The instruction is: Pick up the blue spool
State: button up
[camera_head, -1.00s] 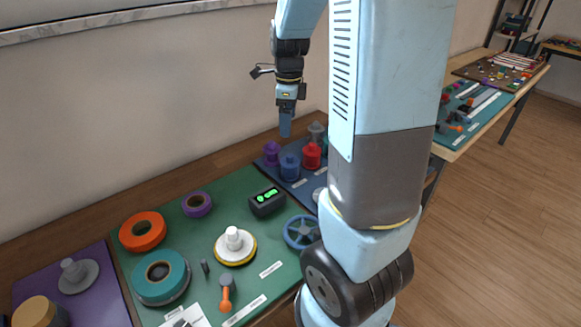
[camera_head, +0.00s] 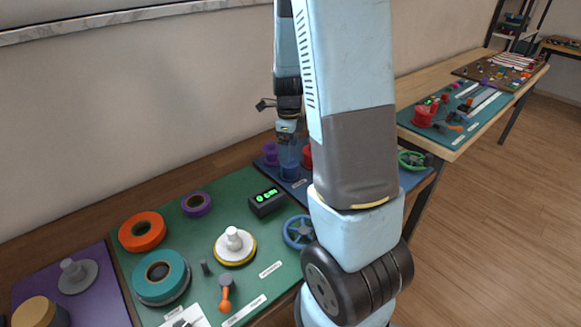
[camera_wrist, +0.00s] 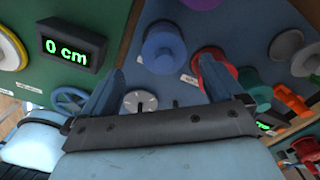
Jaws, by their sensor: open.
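The blue spool (camera_wrist: 163,46) stands on the dark blue mat in the wrist view, ahead of and between my two open fingers. It also shows in the head view (camera_head: 290,170), partly covered by my gripper (camera_head: 288,147), which is above it. In the wrist view my gripper (camera_wrist: 158,78) is open, with nothing between its fingers. The right finger overlaps the red spool (camera_wrist: 208,58) in the picture. I cannot tell the exact height of the fingers over the blue spool.
A purple spool (camera_head: 270,153) stands close left of the blue spool. The red spool is close on its right. A black counter (camera_wrist: 72,44) reading 0 cm and a blue handwheel (camera_head: 298,232) are nearby. My arm hides part of the mat in the head view.

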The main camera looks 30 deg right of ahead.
aim_at(290, 166)
jog(key=shift+w+d+f, duration=0.1)
jog(key=shift+w+f, duration=0.05)
jog(key=shift+f, duration=1.1)
jog(key=shift+w+d+f, duration=0.1)
jog(key=shift+f, duration=1.1)
jog(key=shift+c, duration=0.3)
jog(key=c, duration=1)
jog(key=shift+r, duration=0.1)
